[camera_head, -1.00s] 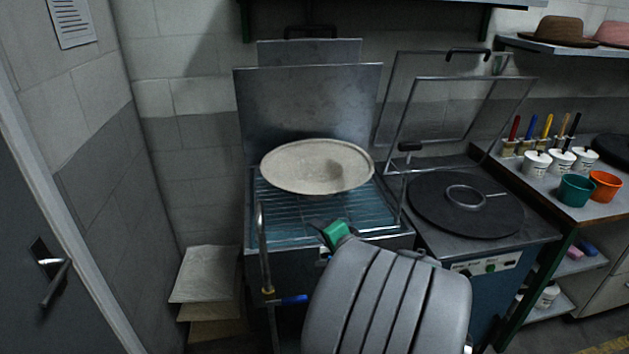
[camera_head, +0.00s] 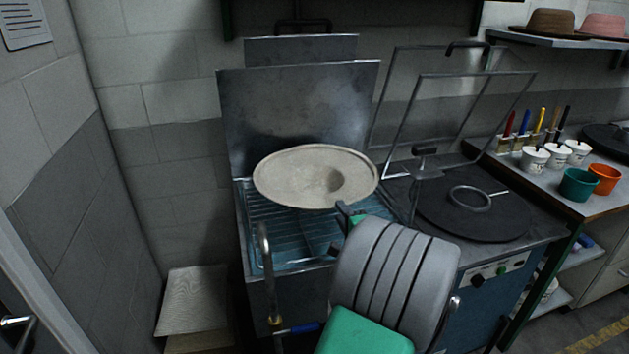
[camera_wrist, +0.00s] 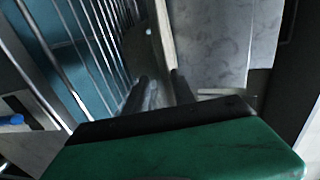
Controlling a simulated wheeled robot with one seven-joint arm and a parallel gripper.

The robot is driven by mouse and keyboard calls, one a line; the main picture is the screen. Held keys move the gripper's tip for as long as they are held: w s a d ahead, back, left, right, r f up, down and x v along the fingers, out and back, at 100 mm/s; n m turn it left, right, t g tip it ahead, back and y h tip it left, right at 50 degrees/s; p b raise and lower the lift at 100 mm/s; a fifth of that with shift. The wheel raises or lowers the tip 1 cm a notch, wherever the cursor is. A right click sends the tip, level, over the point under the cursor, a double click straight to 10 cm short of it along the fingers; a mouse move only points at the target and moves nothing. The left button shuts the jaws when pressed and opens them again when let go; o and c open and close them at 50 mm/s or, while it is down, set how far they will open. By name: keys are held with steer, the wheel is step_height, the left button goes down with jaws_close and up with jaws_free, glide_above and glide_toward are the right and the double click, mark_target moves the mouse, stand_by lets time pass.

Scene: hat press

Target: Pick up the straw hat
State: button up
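The straw hat (camera_head: 300,178) is pale, with a wide round brim. In the head view it stands tilted over the wire rack of the steel tub, its face toward the camera. My gripper (camera_head: 345,212) is at the lower right edge of the brim, partly hidden by my own wrist. In the wrist view the brim shows nearly edge-on as a thin tan strip (camera_wrist: 164,35). The two fingers of my gripper (camera_wrist: 163,88) lie on either side of this strip's near end, with a small gap between them. Firm contact with the brim cannot be made out.
The steel tub's raised back plate (camera_head: 300,105) stands behind the hat. A curved pipe (camera_head: 265,260) rises at the tub's front left. To the right is a press with a dark round plate (camera_head: 475,215) and a raised wire frame. Cups and pots (camera_head: 577,185) stand farther right.

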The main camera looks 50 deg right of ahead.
mark_target(328, 195)
steer(key=p+x, duration=0.1)
steer(key=x, duration=0.7)
steer(key=shift+f, duration=0.15)
steer(key=shift+c, duration=0.3)
jaws_close()
